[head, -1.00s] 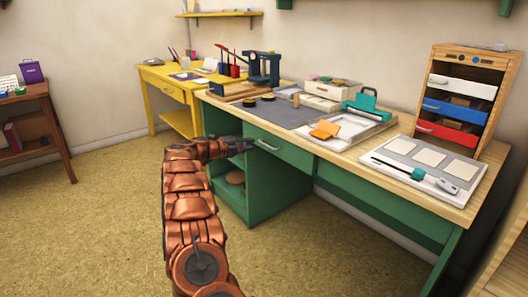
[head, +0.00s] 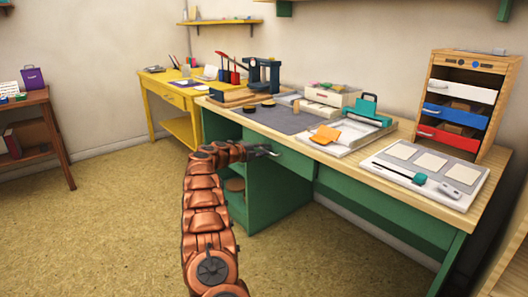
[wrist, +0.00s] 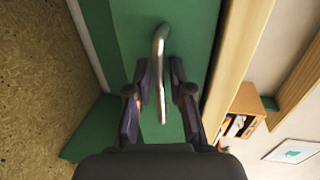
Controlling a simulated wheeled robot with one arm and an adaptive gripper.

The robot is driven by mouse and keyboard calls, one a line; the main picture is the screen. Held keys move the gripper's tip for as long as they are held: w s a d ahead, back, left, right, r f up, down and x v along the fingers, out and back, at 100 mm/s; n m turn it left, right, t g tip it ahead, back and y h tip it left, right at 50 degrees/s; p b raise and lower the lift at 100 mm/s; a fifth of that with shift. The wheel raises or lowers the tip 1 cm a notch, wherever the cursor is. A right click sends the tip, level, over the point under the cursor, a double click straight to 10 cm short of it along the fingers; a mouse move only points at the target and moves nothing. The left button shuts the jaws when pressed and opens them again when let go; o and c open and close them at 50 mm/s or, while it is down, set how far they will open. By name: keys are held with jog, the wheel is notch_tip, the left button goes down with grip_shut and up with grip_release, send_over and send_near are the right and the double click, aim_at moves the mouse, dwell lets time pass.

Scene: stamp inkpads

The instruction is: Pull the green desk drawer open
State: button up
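The green desk drawer (head: 294,164) is under the wooden top of the green desk and its front looks flush with the desk. In the wrist view its green front (wrist: 190,35) fills the middle. Its curved metal handle (wrist: 159,62) stands out from it. My gripper (wrist: 160,88) has one finger on each side of the handle, with a visible gap on both sides, so it is open around it. In the head view my gripper (head: 262,151) is at the drawer front and covers most of the handle.
The desk top (head: 345,157) carries a dark mat (head: 283,121), a teal press (head: 365,110), a paper trimmer (head: 425,173) and a small drawer cabinet (head: 463,100). Open shelves lie below the drawer's left side. The floor (head: 120,215) in front is clear.

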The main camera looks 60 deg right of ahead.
grip_shut()
jog(key=shift+a, duration=0.15)
dwell(0.5)
